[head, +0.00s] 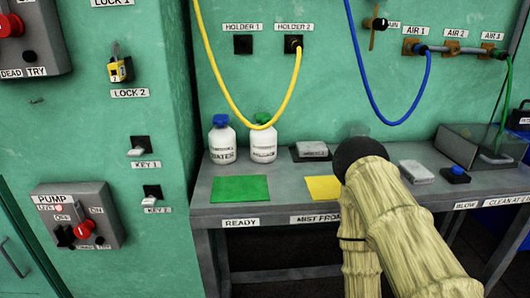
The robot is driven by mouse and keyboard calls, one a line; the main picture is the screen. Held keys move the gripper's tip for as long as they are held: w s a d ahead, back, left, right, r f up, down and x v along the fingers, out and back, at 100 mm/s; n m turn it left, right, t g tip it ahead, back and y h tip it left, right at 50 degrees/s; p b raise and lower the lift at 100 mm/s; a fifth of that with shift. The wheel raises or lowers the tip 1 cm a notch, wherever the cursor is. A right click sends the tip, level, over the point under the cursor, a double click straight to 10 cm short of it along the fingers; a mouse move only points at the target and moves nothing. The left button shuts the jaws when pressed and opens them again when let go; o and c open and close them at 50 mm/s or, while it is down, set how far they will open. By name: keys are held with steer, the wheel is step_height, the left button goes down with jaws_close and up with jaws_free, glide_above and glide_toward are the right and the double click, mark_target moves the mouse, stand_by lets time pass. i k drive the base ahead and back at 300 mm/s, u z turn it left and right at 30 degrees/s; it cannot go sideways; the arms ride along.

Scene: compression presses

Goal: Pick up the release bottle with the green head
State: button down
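The release bottle (263,146) is white with a green head and stands upright at the back of the grey bench. The yellow hose hangs down to its head and overlaps it in the picture; I cannot tell if they touch. A similar white bottle with a blue head (222,146), labelled WATER, stands just left of it, with a narrow gap. My arm, in a pale ribbed sleeve with a black rounded end, reaches over the bench at the right. My gripper does not show in the head view.
A green mat (240,189) lies in front of the bottles, with a yellow mat (323,188) to its right. A grey block (312,149) sits on a dark pad right of the release bottle. The yellow hose (236,108) loops down from the wall. A pump box (78,218) juts out at left.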

mark_target(263, 144)
steer(key=z, duration=0.95)
steer(key=k, duration=0.9)
steer(key=u, duration=1.35)
steer(key=i, duration=0.5)
steer(key=u, duration=0.05)
